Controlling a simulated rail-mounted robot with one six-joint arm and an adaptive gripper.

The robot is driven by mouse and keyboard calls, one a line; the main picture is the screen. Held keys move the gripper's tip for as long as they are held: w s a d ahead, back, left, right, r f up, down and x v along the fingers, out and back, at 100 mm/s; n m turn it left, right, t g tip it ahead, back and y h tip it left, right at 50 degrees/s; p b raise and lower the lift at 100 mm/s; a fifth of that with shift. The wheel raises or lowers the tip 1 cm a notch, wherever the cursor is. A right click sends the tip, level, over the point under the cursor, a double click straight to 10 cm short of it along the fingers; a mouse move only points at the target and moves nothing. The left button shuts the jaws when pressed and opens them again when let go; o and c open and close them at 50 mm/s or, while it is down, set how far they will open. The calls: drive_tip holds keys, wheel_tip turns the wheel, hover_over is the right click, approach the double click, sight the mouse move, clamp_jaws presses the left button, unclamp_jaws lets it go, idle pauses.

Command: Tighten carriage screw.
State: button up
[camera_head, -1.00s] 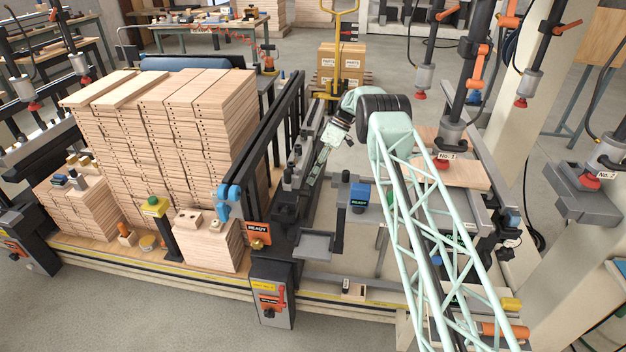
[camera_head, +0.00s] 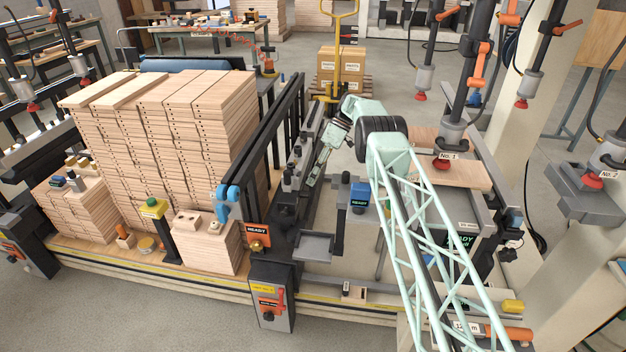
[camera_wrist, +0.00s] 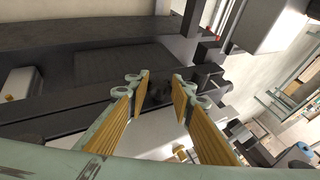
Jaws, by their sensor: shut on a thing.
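My gripper (camera_head: 312,182) reaches down beside the dark carriage rail in the middle of the machine. In the wrist view its two yellow-padded fingers (camera_wrist: 158,82) stand on either side of a small dark part, which I take to be the carriage screw (camera_wrist: 157,94). The fingers are closed on it. The screw's head and thread are not clear in the shadow, and in the head view my arm and the rail hide it. The dark carriage body (camera_wrist: 110,65) lies around and behind the fingertips.
A boring head marked No. 1 (camera_head: 448,140) hangs over a board (camera_head: 450,175) at the right.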

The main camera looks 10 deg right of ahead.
drive_tip(key=o, duration=0.9)
drive_tip(key=shift+r, duration=0.1)
drive_tip(key=shift+r, duration=4.9)
